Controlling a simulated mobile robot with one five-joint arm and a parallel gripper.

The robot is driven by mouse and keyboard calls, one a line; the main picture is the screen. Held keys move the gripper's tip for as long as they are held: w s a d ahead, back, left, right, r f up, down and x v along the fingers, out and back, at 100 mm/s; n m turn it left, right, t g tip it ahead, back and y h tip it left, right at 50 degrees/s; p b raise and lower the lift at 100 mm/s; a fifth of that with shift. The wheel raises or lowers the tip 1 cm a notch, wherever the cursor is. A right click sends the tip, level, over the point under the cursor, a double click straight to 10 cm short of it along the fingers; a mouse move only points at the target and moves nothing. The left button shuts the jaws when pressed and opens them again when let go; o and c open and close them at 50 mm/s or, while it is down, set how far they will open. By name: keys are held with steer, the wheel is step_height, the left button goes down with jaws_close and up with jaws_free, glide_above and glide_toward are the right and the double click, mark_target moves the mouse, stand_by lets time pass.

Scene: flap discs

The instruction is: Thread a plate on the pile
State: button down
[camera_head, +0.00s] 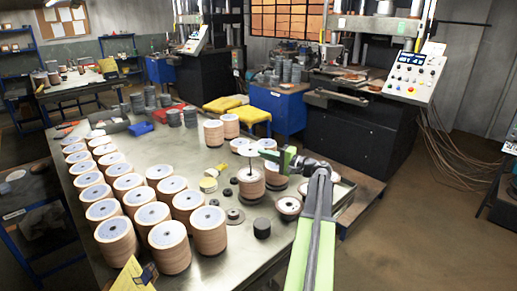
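A pile (251,186) of tan flap discs stands near the right side of the metal table (200,268). A thin dark rod (251,166) rises upright from its top. A flat grey plate (246,151) is level at the top of the rod, well above the pile. My gripper (262,154) reaches in from the right at the plate's right edge and appears to hold it. The fingertips are small, and I cannot make out the finger gap. Whether the rod passes through the plate's hole is too small to tell.
Rows of tan stacks (115,239) fill the table's left half. Two stacks (214,132) stand behind the pile. Loose dark discs (234,216) and a black cylinder (262,228) lie in front. Another disc (289,206) sits at right, close to my arm.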

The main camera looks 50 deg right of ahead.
mark_target(252, 172)
step_height(252, 172, down, 6)
steer(key=b, duration=0.5)
steer(key=shift+w+r+b, duration=0.1)
steer(key=shift+r+b, duration=0.05)
steer(key=shift+b, duration=0.15)
steer(key=shift+f+b, duration=1.55)
steer(key=c, duration=2.1)
jaws_free()
steer(key=shift+f+b, duration=1.1)
steer(key=o, duration=0.5)
steer(key=shift+r, duration=0.15)
steer(key=s+d, duration=0.1)
steer(key=s, duration=0.4)
steer(key=s+d, duration=0.1)
steer(key=s, duration=0.5)
steer(key=s+d, duration=0.1)
steer(key=s, duration=0.5)
steer(key=shift+s+d, duration=0.1)
steer(key=shift+d, duration=0.05)
